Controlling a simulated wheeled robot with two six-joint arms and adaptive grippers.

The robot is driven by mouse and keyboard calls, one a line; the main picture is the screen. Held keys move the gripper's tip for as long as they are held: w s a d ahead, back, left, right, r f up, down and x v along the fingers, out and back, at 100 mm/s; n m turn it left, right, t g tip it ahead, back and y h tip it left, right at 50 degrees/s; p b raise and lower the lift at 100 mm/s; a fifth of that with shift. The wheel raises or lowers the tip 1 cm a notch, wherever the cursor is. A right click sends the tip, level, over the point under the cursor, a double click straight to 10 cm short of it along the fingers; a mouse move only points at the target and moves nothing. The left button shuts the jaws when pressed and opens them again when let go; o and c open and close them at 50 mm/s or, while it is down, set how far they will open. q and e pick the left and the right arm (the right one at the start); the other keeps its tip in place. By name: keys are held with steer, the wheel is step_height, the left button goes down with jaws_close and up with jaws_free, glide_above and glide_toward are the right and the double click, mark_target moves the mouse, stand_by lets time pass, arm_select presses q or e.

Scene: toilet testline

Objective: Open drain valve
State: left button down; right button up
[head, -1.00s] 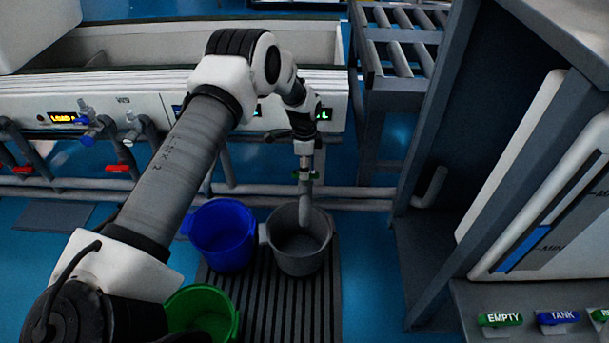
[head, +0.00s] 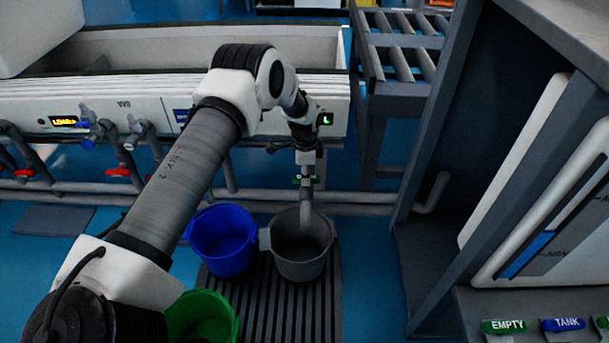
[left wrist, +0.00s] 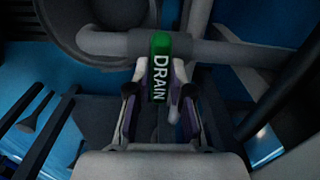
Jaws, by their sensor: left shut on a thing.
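The drain valve has a green handle marked DRAIN (left wrist: 159,68), seen large in the left wrist view. It sits on a grey pipe (left wrist: 225,52). In the head view the green handle (head: 297,180) is small, just above the downward pipe end. My left gripper (left wrist: 160,92) is shut on the handle, with one finger on each side of it. In the head view my left gripper (head: 306,173) points down at the valve and hides part of it. My right gripper is not in view.
A grey bucket (head: 289,265) stands under the pipe end, with a blue bucket (head: 221,241) and a green bucket (head: 202,318) nearby on a ribbed mat (head: 315,310). Red-handled valves (head: 118,172) are at left. A dark cabinet frame (head: 440,130) stands at right.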

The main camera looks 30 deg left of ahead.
arm_select(q)
steer(key=n+p, duration=0.1)
steer(key=s+n+p, duration=0.1)
steer(key=n, duration=0.1)
steer(key=shift+d+f+p, duration=0.1)
steer(key=shift+d+p, duration=0.05)
steer(key=shift+p, duration=0.25)
steer(key=n+p, duration=0.2)
steer(key=n, duration=0.2)
steer(key=shift+n, duration=0.4)
steer(key=n+p, duration=0.2)
steer(key=n, duration=0.3)
steer(key=n+p, duration=0.1)
steer(key=n, duration=0.3)
steer(key=shift+w, duration=0.2)
steer(key=shift+n, duration=0.4)
steer(key=c, duration=1.4)
jaws_free()
steer(key=shift+w, duration=0.1)
steer(key=o, duration=0.4)
steer(key=shift+c, duration=0.2)
